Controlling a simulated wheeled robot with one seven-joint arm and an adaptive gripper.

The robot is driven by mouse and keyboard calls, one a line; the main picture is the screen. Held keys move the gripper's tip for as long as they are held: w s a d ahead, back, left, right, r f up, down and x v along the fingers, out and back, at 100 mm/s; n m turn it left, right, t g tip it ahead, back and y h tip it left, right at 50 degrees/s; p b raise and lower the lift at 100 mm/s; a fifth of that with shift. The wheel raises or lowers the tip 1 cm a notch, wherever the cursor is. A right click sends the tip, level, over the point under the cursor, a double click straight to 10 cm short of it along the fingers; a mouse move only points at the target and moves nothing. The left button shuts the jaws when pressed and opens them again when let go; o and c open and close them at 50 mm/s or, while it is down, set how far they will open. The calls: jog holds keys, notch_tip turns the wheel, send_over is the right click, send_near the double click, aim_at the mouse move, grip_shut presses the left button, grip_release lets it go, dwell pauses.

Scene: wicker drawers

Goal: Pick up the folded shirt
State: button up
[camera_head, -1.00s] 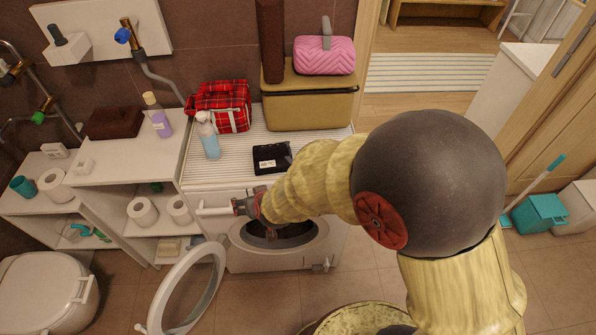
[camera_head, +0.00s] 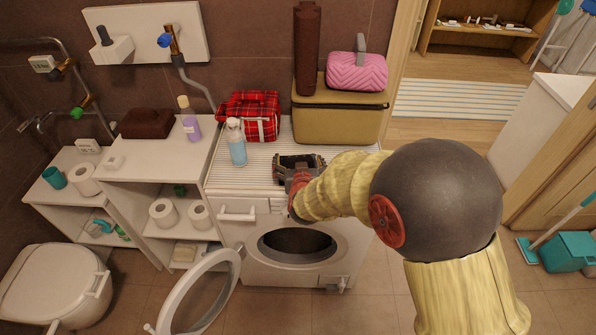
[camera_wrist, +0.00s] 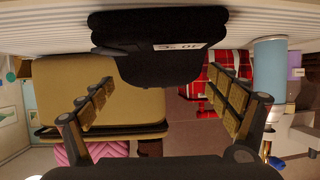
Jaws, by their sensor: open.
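The folded shirt is black with a small white label. In the wrist view the shirt (camera_wrist: 155,62) is at the top middle, lying on the ribbed white top of the washing machine (camera_head: 218,172). My gripper (camera_head: 300,160) is at the shirt's place on the machine top and hides most of it in the head view. In the wrist view my gripper (camera_wrist: 160,84) has its fingers spread wide, one on each side of the shirt, with nothing held. I cannot tell whether the fingers touch it.
A spray bottle (camera_head: 237,147) and a red plaid bag (camera_head: 262,128) stand left of my gripper. A tan box (camera_head: 335,122) with a pink bag (camera_head: 357,72) on it stands behind. The machine's round door (camera_head: 171,301) hangs open in front.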

jog(key=shift+x, duration=0.85)
jog(key=c, duration=1.3)
jog(key=shift+r, duration=0.1)
jog(key=shift+c, duration=0.2)
